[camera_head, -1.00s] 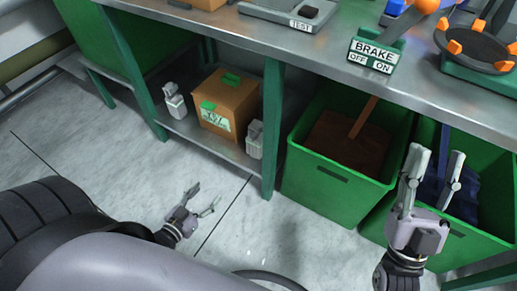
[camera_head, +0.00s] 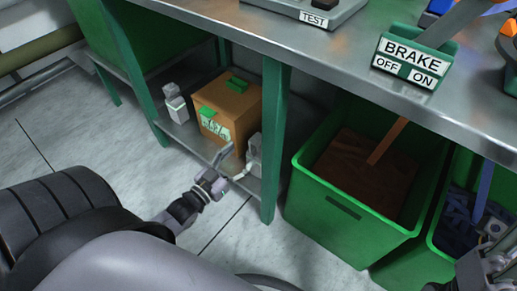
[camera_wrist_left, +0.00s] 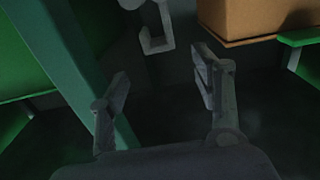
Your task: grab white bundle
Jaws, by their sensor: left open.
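A small white bundle (camera_head: 254,152) stands on the lower shelf, between the cardboard box and the green table leg. My left gripper (camera_head: 235,164) is open and empty just in front of it, its fingers pointing at it. In the left wrist view, what looks like the same white bundle (camera_wrist_left: 156,38) is pale and dim, beyond the open fingers (camera_wrist_left: 163,72) and apart from them. A second white bundle (camera_head: 175,103) stands on the shelf left of the box. My right gripper (camera_head: 492,262) is cut off at the lower right edge; its jaw opening is unclear.
The cardboard box (camera_head: 227,103) with green tabs is close beside the near bundle. The green leg (camera_head: 275,140) stands to its right, and the steel tabletop (camera_head: 330,60) overhangs the shelf. Green bins (camera_head: 345,230) fill the right. The floor in front is clear.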

